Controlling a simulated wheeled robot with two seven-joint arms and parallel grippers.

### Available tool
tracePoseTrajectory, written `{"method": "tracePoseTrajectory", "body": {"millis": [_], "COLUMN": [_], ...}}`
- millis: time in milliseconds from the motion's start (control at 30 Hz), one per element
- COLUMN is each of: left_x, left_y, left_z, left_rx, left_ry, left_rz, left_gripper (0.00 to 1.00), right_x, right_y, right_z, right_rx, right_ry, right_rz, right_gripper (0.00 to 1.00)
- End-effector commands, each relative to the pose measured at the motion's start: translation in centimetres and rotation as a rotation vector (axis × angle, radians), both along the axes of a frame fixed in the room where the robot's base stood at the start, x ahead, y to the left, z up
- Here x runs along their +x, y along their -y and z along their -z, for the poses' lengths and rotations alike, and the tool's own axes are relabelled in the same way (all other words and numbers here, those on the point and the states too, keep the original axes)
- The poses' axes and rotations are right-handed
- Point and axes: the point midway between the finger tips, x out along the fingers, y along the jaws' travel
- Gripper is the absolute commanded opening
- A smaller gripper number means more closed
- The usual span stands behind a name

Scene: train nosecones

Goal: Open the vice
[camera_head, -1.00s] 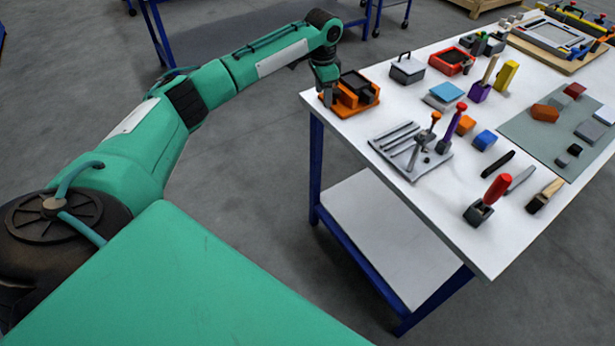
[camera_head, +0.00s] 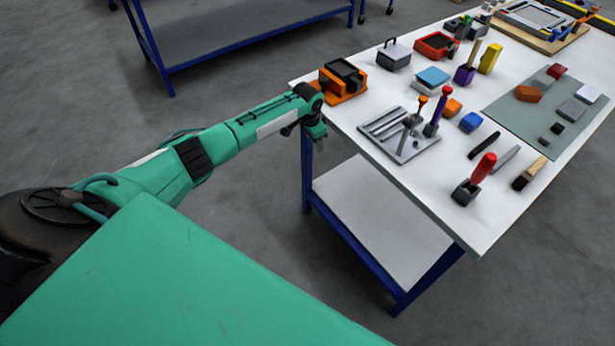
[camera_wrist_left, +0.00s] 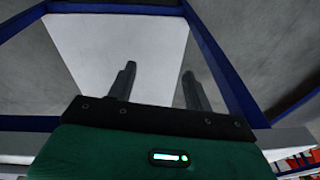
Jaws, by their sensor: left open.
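The vice appears to be the orange block with dark upper parts (camera_head: 342,80) at the table's near left corner in the head view. Whether its jaws are apart is too small to tell. My left gripper (camera_head: 316,132) hangs at the table's left edge, in front of the vice and apart from it. In the left wrist view its two dark fingers (camera_wrist_left: 158,82) are spread with nothing between them. They point down past the table edge towards the lower shelf (camera_wrist_left: 150,45). The vice is not clearly seen in that view. My right gripper is in neither view.
The white table (camera_head: 385,185) carries a grey tool plate (camera_head: 398,135), a black container with handle (camera_head: 393,55), a red-handled tool (camera_head: 474,180) and several small blocks. A second blue-framed table (camera_head: 230,35) stands behind. The floor left of the table is open.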

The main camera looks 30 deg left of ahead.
Motion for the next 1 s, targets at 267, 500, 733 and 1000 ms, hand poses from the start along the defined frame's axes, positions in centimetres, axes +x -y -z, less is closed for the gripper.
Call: {"method": "tracePoseTrajectory", "body": {"millis": [267, 500, 733, 1000], "left_x": [-2.0, -4.0, -5.5, -6.0], "left_y": [0.6, 1.1, 1.3, 1.4], "left_z": [5.3, 9.5, 12.1, 13.0], "left_rx": [-0.007, -0.011, -0.011, -0.011], "left_ry": [0.01, 0.02, 0.025, 0.028], "left_rz": [-0.039, -0.071, -0.09, -0.096], "left_gripper": [0.52, 0.52, 0.52, 0.52], "right_x": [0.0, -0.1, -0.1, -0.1], "right_y": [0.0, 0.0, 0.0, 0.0], "right_z": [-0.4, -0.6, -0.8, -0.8], "right_rx": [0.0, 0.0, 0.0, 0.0], "right_ry": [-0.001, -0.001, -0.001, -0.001], "right_rz": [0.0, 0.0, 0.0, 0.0], "right_gripper": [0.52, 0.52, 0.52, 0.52]}}
